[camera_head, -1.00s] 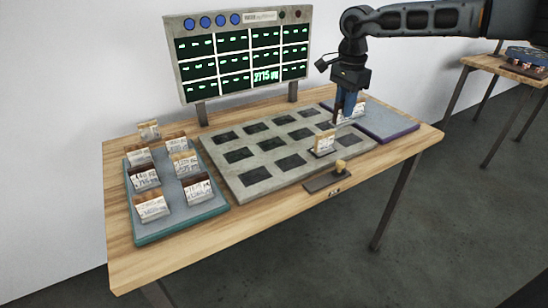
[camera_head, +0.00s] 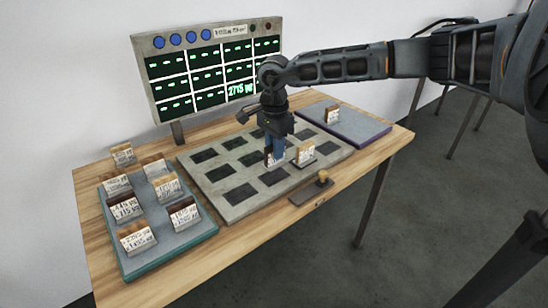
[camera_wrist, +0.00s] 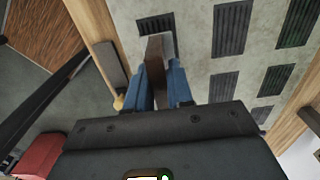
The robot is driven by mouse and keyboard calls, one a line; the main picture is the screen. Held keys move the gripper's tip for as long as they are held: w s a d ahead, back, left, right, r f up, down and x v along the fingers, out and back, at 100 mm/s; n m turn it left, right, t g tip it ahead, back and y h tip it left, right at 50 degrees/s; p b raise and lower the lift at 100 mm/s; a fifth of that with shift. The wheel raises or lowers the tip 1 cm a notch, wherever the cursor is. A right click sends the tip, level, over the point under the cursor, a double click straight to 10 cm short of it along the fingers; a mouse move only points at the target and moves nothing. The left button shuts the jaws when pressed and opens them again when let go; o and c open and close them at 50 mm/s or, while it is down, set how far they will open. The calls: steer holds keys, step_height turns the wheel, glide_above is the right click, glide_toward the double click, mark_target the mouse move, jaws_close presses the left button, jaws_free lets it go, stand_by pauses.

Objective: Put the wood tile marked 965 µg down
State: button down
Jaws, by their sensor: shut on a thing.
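My gripper (camera_head: 274,150) is shut on a dark brown wood tile (camera_wrist: 156,66) with a pale label. The held tile (camera_head: 268,159) is upright, low over the grey slotted plate (camera_head: 235,209); I cannot tell whether it touches the plate. Its marking is too small to read, and the blue fingers partly cover it. A lighter wood tile (camera_head: 306,154) stands on the plate just right of my gripper. Another light tile (camera_head: 332,115) stands on the purple-edged tray (camera_head: 365,128) at the right.
A teal-edged tray (camera_head: 180,240) at the left holds several upright labelled tiles, and one tile (camera_head: 122,154) stands behind it. A display board (camera_head: 215,70) rises behind the plate, showing 2715 µg. A dark block with a wooden knob (camera_head: 323,178) lies at the front edge.

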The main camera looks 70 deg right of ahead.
mark_target(274, 163)
step_height(274, 163, down, 3)
steer(key=shift+a+f+p, duration=0.15)
steer(key=shift+p, duration=0.25)
steer(key=shift+f, duration=0.45)
steer(key=shift+f, duration=0.15)
steer(key=c, duration=1)
jaws_free()
